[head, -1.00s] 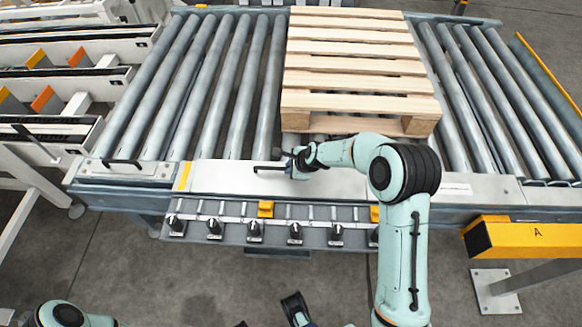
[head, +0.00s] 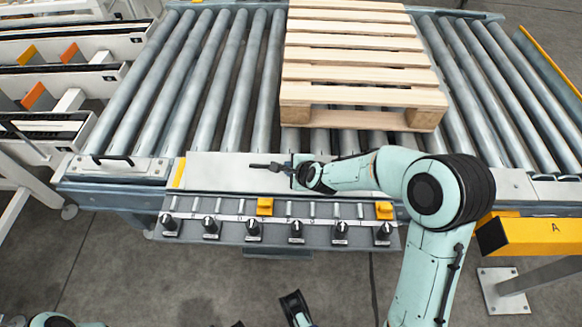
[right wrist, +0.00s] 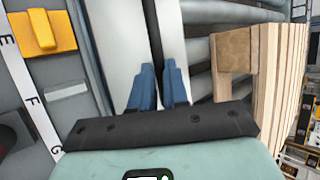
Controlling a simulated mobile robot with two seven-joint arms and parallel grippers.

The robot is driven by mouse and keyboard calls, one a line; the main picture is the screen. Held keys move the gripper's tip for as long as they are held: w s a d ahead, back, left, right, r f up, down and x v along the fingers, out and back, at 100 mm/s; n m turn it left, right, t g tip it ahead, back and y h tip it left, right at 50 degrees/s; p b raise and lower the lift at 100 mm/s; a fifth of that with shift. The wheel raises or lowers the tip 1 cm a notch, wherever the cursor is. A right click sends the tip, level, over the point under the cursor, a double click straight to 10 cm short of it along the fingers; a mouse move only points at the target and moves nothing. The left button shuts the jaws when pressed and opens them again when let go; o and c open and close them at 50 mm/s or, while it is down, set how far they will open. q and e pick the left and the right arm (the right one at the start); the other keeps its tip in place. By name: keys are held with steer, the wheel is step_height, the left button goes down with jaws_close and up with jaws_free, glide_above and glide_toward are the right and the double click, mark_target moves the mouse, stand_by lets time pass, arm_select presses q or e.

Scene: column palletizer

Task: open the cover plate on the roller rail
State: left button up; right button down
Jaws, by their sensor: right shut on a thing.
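The cover plate (head: 225,172) is a pale, flat metal strip on the front rail of the roller conveyor, with a yellow stripe at its left end. It appears to lie flat. A dark bar handle (head: 262,166) stands on its middle. My right gripper (head: 287,168) is at the handle, its arm reaching in from the right. In the right wrist view, the two blue fingertips (right wrist: 158,84) are shut on the dark handle (right wrist: 155,35), with the pale plate (right wrist: 118,45) showing beside it. The gripper covers part of the handle.
A wooden pallet (head: 360,72) rests on the rollers just behind the plate. A panel (head: 275,231) with several black knobs and yellow blocks hangs in front. Another dark handle (head: 112,160) sits at left; a yellow barrier (head: 540,235) stands at right.

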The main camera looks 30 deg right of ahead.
steer(key=shift+s+a+f, duration=0.2)
steer(key=shift+f, duration=0.1)
steer(key=c, duration=1.1)
jaws_free()
steer(key=shift+d+r, duration=0.1)
steer(key=shift+r, duration=0.1)
steer(key=shift+s+r, duration=0.15)
steer(key=shift+r, duration=0.05)
arm_select(q)
steer(key=s+d+r+g+p, duration=0.1)
steer(key=s+d+r+p, duration=0.1)
steer(key=s+r+p, duration=0.1)
steer(key=shift+s+d+r+g+h, duration=0.25)
steer(key=shift+s+r+h, duration=0.2)
steer(key=shift+s, duration=0.6)
arm_select(e)
steer(key=v, duration=1.2)
steer(key=shift+s+r, duration=0.2)
steer(key=shift+s, duration=0.05)
arm_select(q)
steer(key=shift+a, duration=0.1)
